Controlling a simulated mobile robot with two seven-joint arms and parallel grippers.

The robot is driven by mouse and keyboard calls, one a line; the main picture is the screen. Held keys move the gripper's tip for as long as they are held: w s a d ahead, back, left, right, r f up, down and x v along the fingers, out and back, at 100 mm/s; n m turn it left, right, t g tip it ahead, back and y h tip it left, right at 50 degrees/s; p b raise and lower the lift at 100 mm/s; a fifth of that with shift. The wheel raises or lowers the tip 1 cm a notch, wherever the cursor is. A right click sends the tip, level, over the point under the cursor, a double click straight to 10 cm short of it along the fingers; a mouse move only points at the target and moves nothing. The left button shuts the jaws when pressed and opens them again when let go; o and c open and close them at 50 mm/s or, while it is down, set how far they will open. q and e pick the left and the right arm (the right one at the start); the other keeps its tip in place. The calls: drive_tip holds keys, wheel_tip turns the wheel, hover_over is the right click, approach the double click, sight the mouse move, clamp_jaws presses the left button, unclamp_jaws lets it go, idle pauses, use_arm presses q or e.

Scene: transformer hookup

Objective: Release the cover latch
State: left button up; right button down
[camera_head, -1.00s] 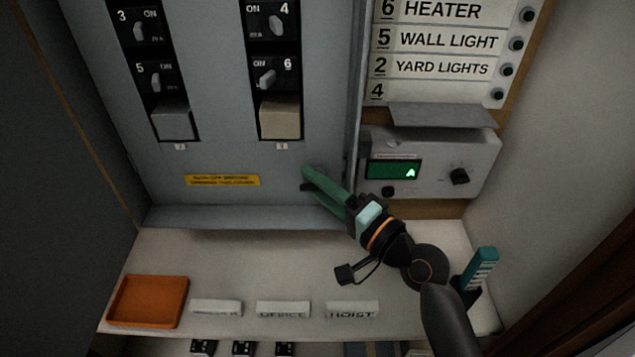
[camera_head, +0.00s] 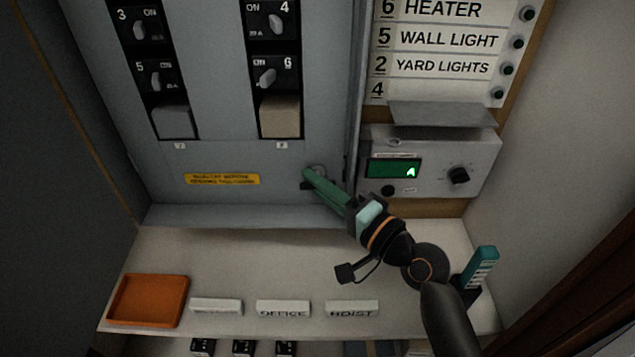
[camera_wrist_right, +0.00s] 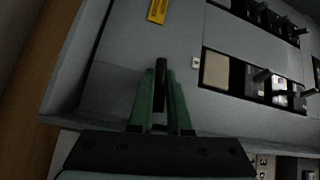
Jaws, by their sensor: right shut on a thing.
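The grey panel cover (camera_head: 220,60) fills the upper left of the head view, with a yellow warning label (camera_head: 222,180) near its bottom edge. The cover latch (camera_head: 318,171) is a small round piece at the cover's lower right corner, mostly hidden behind my fingers. My right gripper (camera_head: 310,180) has green fingers at the latch. In the right wrist view, its fingers (camera_wrist_right: 161,100) are closed around a dark upright piece (camera_wrist_right: 161,75), which appears to be the latch's handle. My left gripper is not in view.
Right of the cover are a device with a green display (camera_head: 393,168) and a label board (camera_head: 435,40). On the shelf below lie an orange tray (camera_head: 148,301), white label strips (camera_head: 283,308) and a teal tool in a holder (camera_head: 482,268).

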drive_tip(key=shift+f+m+t+b, duration=0.25)
drive_tip(key=shift+m+t+b, duration=0.15)
drive_tip(key=shift+b, duration=0.6)
drive_tip(key=shift+r+y, duration=0.25)
drive_tip(key=shift+y, duration=0.05)
drive_tip(key=c, duration=1)
unclamp_jaws()
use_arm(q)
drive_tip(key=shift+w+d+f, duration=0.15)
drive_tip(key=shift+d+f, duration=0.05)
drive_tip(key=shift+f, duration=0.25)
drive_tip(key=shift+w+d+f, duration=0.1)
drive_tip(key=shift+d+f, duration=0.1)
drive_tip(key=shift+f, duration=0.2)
use_arm(e)
drive_tip(key=shift+o, duration=0.6)
drive_tip(key=shift+s+d+f, duration=0.1)
drive_tip(key=shift+s+d, duration=0.15)
use_arm(q)
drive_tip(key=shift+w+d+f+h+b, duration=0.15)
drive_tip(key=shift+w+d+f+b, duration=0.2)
drive_tip(key=shift+b, duration=0.4)
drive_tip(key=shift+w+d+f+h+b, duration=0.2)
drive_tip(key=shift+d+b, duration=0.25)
drive_tip(key=shift+b, duration=0.3)
use_arm(e)
drive_tip(key=v, duration=1.1)
drive_tip(key=shift+s+d, duration=0.25)
drive_tip(key=shift+s, duration=0.05)
